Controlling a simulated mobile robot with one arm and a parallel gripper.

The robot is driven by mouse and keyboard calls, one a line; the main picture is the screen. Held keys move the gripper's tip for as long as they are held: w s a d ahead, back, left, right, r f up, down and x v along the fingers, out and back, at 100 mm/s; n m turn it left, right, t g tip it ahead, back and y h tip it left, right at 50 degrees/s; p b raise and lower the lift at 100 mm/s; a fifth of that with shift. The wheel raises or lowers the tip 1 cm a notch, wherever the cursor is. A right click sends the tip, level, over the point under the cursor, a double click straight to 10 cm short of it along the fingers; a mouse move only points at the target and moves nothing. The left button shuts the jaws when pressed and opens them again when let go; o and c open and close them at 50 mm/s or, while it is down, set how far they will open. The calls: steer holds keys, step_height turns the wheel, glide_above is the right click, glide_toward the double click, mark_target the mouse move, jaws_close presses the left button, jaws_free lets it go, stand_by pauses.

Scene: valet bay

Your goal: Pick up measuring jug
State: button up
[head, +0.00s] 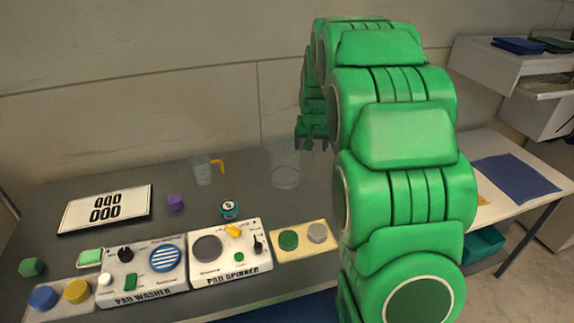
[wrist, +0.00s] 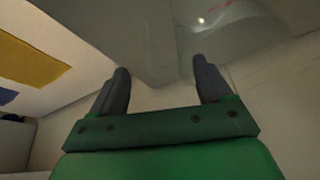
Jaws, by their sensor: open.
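The measuring jug (head: 203,171) is clear with an orange handle on its right side. It stands upright near the back of the dark counter, left of my gripper. My gripper (head: 311,143) is above the back of the counter, apart from the jug, partly hidden beside my green arm. In the wrist view my gripper (wrist: 161,72) is open, with nothing between its two dark fingers. A clear container (head: 285,172) stands between the jug and my gripper. A clear round shape (wrist: 205,14) shows past the fingers in the wrist view; I cannot tell which vessel it is.
A number sign (head: 105,208), a purple cube (head: 175,202) and a small teal tin (head: 229,209) are on the counter. The pad washer (head: 143,271) and pad spinner (head: 231,252) line the front. The wall (head: 150,110) closes the back. A blue mat (head: 515,177) lies right.

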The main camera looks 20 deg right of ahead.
steer(key=shift+x, duration=2.4)
steer(key=shift+a, duration=0.1)
steer(key=c, duration=1.4)
steer(key=shift+r, duration=0.15)
